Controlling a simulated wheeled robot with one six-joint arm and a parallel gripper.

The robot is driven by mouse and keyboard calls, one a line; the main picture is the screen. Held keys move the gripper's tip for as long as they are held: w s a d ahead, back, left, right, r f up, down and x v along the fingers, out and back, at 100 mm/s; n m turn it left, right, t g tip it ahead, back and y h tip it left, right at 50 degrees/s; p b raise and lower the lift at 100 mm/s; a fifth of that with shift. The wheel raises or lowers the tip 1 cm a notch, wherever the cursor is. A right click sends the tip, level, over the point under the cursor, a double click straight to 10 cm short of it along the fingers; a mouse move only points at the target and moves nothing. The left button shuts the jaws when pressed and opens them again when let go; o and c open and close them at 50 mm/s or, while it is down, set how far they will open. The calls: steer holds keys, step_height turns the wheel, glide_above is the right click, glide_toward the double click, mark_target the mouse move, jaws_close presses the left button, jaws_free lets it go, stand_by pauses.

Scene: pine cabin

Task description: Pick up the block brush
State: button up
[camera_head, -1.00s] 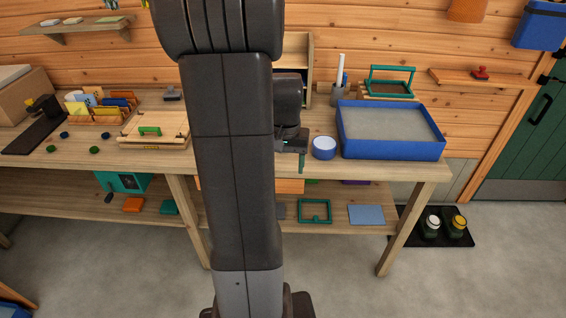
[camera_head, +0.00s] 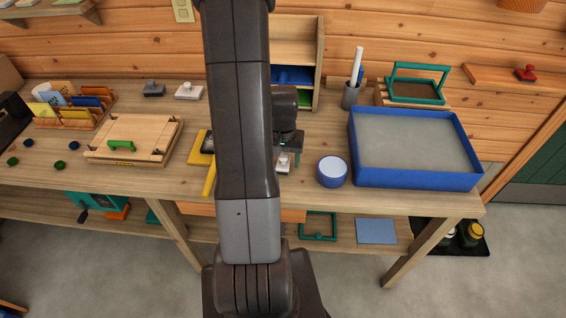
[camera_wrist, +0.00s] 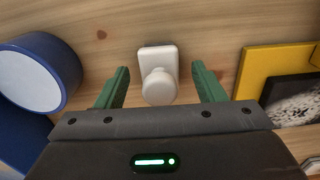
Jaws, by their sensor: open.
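A small white block with a round knob (camera_wrist: 158,82), which looks like the block brush, stands on the bench in the wrist view. Its underside is hidden, so I see no bristles. My gripper (camera_wrist: 160,72) is open, with one green finger on each side of the block and a gap on both sides. No contact shows. In the head view my gripper (camera_head: 285,165) is over the bench, left of the blue-and-white round tub (camera_head: 332,171), and mostly hides the block. My arm covers the middle of that view.
The round tub (camera_wrist: 35,75) is close on the left in the wrist view, and a yellow-framed item (camera_wrist: 270,65) on the right. A blue tray (camera_head: 415,180) fills the bench's right end. A wooden board (camera_head: 135,138) and two knobbed blocks, grey (camera_head: 153,90) and white (camera_head: 189,92), stand left.

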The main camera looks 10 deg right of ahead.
mark_target(283, 155)
steer(key=shift+f, duration=0.45)
steer(key=c, duration=1.1)
steer(key=shift+r, duration=0.1)
step_height(283, 155, up, 10)
steer(key=shift+f+b, duration=0.1)
steer(key=shift+b, duration=0.3)
steer(key=o, duration=0.5)
steer(key=c, duration=0.4)
